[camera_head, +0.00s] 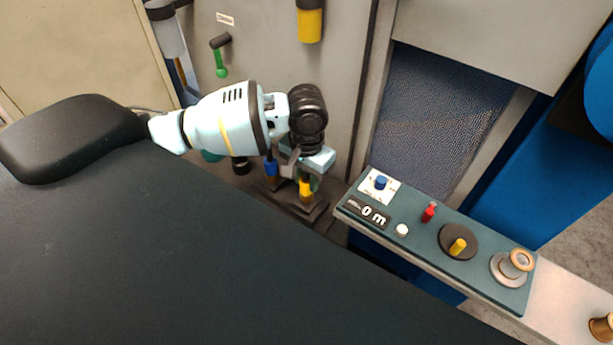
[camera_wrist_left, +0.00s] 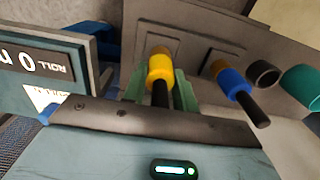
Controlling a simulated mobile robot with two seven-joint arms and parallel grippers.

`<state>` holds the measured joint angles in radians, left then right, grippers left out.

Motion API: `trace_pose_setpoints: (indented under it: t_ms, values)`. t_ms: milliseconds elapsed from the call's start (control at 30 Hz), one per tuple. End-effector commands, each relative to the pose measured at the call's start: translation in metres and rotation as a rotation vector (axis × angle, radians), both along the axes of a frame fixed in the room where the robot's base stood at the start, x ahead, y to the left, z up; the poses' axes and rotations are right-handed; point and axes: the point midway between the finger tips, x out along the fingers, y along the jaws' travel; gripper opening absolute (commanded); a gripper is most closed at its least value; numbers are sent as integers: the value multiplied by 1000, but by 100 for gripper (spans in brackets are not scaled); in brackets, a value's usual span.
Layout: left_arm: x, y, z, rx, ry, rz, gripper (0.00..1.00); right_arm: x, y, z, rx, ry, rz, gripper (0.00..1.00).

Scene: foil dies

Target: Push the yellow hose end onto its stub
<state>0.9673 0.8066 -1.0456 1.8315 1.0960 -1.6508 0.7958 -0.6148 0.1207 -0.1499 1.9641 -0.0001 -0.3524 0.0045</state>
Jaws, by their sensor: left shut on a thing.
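The yellow hose end (camera_head: 306,188) is low in front of the machine, below my left wrist; in the left wrist view the yellow hose end (camera_wrist_left: 160,68) is a yellow collar on a black hose. My left gripper (camera_head: 309,180) is shut on it, with the green fingers (camera_wrist_left: 159,92) on either side of the hose. A brownish edge shows at the collar's far end, against a dark plate (camera_wrist_left: 200,55). I cannot tell whether it is the stub or how far the collar sits on it. My right gripper is not in view.
A blue hose end (camera_wrist_left: 232,82), a black collar (camera_wrist_left: 263,74) and a teal collar (camera_wrist_left: 302,88) stand close beside the yellow one. A control panel (camera_head: 470,278) with knobs is right of the gripper. A green-handled lever (camera_head: 221,60) is on the machine's face.

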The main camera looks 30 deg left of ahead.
Motion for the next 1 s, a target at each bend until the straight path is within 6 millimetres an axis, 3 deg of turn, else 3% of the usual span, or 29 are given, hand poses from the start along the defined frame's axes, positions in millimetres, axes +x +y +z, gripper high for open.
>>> trace_pose_setpoints:
  t_ms: [800, 833, 1000]
  values:
    - [0, 0, -13, 0, -1, 0, 3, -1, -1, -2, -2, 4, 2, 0]
    - [0, 0, -13, 0, -1, 0, 31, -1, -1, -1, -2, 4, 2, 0]
    - [0, 0, -13, 0, -1, 0, 53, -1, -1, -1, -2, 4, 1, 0]
